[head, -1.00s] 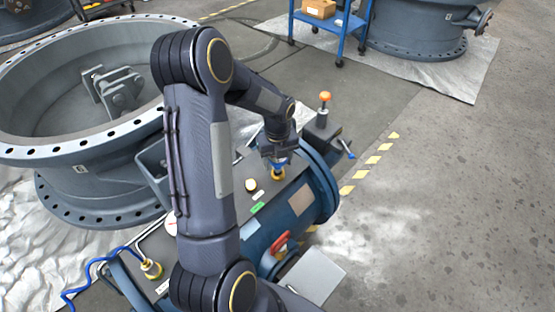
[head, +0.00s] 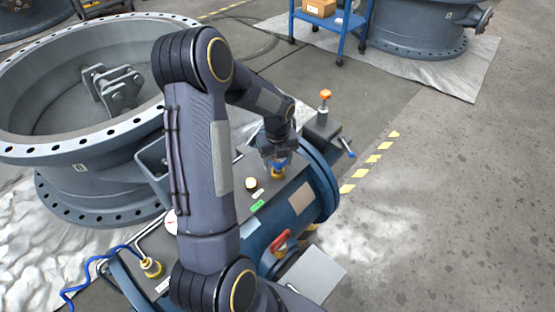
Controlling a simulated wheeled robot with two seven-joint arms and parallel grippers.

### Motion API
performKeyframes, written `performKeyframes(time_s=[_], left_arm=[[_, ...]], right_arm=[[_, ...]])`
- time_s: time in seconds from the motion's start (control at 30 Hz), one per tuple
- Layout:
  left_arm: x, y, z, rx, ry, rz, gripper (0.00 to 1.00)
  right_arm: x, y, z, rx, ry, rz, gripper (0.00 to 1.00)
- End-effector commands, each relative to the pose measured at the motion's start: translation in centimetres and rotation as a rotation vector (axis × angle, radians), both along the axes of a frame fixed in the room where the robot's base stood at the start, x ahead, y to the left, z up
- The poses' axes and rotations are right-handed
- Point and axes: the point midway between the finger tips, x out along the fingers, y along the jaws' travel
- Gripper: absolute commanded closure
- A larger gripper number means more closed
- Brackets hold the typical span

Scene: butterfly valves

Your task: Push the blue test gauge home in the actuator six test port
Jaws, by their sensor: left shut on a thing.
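My left gripper (head: 277,160) is over the top of the blue-grey actuator (head: 301,178), pointing down. It is shut on the blue test gauge (head: 277,167), of which only a small blue part shows under the fingers. The gauge is upright, right above a yellow port fitting (head: 278,173) on the actuator's top plate. I cannot tell how deep the gauge sits in the fitting. My right gripper is not in view.
An orange-topped post (head: 324,98) stands behind. A large flanged valve body (head: 80,150) is at left. A red handle (head: 281,240) is in front. The floor at right is clear.

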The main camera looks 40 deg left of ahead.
Motion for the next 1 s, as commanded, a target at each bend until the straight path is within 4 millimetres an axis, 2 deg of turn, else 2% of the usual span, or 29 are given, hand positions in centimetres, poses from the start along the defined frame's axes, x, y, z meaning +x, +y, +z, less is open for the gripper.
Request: performKeyframes(time_s=[1.0], left_arm=[[0.01, -0.02, -0.84, 0.0, 0.0, -0.001, 0.66]], right_arm=[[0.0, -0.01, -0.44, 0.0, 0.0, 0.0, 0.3]])
